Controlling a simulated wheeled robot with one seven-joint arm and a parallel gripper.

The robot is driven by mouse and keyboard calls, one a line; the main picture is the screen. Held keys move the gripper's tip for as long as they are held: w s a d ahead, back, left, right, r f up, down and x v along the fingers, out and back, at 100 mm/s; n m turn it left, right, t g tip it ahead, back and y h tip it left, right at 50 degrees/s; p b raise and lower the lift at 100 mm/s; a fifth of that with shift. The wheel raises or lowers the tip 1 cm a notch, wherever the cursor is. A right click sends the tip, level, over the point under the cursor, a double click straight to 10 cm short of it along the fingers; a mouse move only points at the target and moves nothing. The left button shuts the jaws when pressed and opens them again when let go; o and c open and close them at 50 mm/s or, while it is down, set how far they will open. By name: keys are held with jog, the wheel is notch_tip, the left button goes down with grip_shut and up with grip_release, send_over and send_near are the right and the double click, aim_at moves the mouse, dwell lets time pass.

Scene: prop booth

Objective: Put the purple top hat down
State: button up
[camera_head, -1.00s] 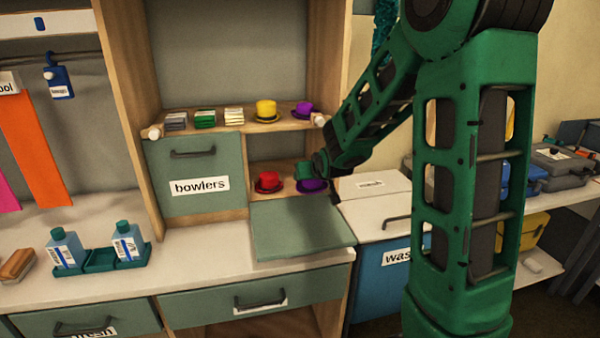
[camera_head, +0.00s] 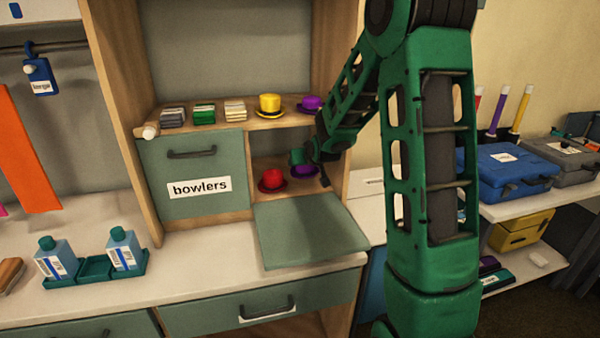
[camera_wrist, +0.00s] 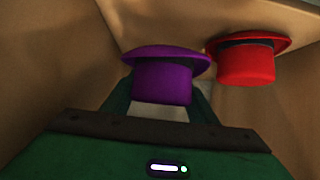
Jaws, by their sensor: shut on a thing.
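My gripper (camera_head: 301,158) reaches into the open compartment below the shelf and is shut on a purple top hat (camera_head: 306,172). In the wrist view the purple hat (camera_wrist: 163,85) sits between my two fingers, crown toward the bottom of the picture. A red hat (camera_head: 271,179) stands on the compartment floor (camera_head: 290,192) just left of it. In the wrist view the red hat (camera_wrist: 246,65) is at the right, close to the purple brim. I cannot tell whether the purple hat touches the floor. My fingers hide part of it in the head view.
The flap (camera_head: 308,232) is folded down in front of the compartment. Above, a yellow hat (camera_head: 270,104) and another purple hat (camera_head: 311,102) stand on the shelf beside several stacks. A closed "bowlers" door (camera_head: 192,175) is at left. The compartment's right wall (camera_head: 340,172) is near my gripper.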

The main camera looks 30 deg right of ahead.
aim_at(305, 171)
jog(key=f, duration=0.3)
jog(key=shift+s+d+f, duration=0.1)
jog(key=shift+d+f, duration=0.25)
jog(key=shift+f, duration=0.05)
jog(key=shift+w+f, duration=0.15)
jog(key=shift+w, duration=0.05)
jog(key=shift+a+f, duration=0.1)
jog(key=o, duration=1)
jog(key=shift+o, duration=0.5)
jog(key=shift+s, duration=0.1)
jog(key=shift+d, duration=0.2)
